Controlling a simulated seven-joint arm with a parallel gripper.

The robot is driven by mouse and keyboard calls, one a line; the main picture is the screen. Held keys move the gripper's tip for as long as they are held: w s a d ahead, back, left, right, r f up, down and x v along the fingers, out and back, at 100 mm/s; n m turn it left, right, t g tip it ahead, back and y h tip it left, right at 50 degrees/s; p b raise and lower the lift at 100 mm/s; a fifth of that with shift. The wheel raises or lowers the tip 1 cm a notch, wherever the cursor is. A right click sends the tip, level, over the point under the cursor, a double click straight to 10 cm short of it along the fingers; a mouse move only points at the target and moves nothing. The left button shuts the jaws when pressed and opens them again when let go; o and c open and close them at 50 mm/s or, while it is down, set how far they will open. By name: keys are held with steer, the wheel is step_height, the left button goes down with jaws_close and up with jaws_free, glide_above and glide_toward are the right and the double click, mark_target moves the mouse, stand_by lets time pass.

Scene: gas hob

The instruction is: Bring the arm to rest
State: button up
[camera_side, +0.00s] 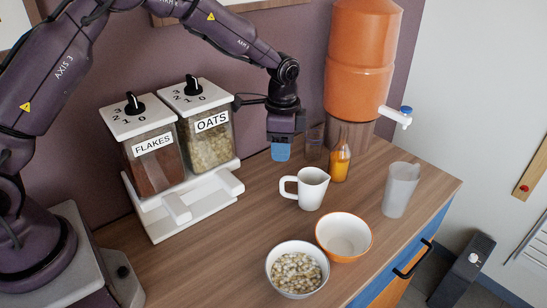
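My gripper (281,148) hangs pointing down at the end of my arm, above the back of the wooden counter. It is right of the OATS dispenser and left of a clear glass. Its blue fingertips overlap in this view, so I cannot tell whether they are apart. I see nothing held below them. My arm arches over the dispensers from the left.
A FLAKES dispenser (155,160) and an OATS dispenser (208,145) stand on a white stand. A white jug (312,188), glass (315,141), orange bottle (340,162), frosted tumbler (400,190), orange-rimmed bowl (343,237), filled bowl (297,270) and orange water dispenser (360,60) stand on the counter.

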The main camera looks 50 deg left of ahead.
steer(key=s+d+r+m+t+y, duration=0.1)
steer(key=s+d+r+m, duration=0.25)
steer(key=d, duration=0.35)
steer(key=s+a+r+n+t+y, duration=0.1)
steer(key=s+a+r+n, duration=0.2)
steer(key=s+r, duration=0.35)
steer(key=s+a+r+n+t+y, duration=0.1)
steer(key=s+a+r+n, duration=0.2)
steer(key=s+r, duration=0.4)
steer(key=s+a+r+n+t+h, duration=0.2)
steer(key=s+n, duration=0.4)
steer(key=s, duration=0.4)
steer(key=shift+s+r+t+h, duration=0.3)
steer(key=shift+r+h, duration=0.1)
steer(key=shift+r, duration=0.25)
steer(key=shift+a, duration=0.1)
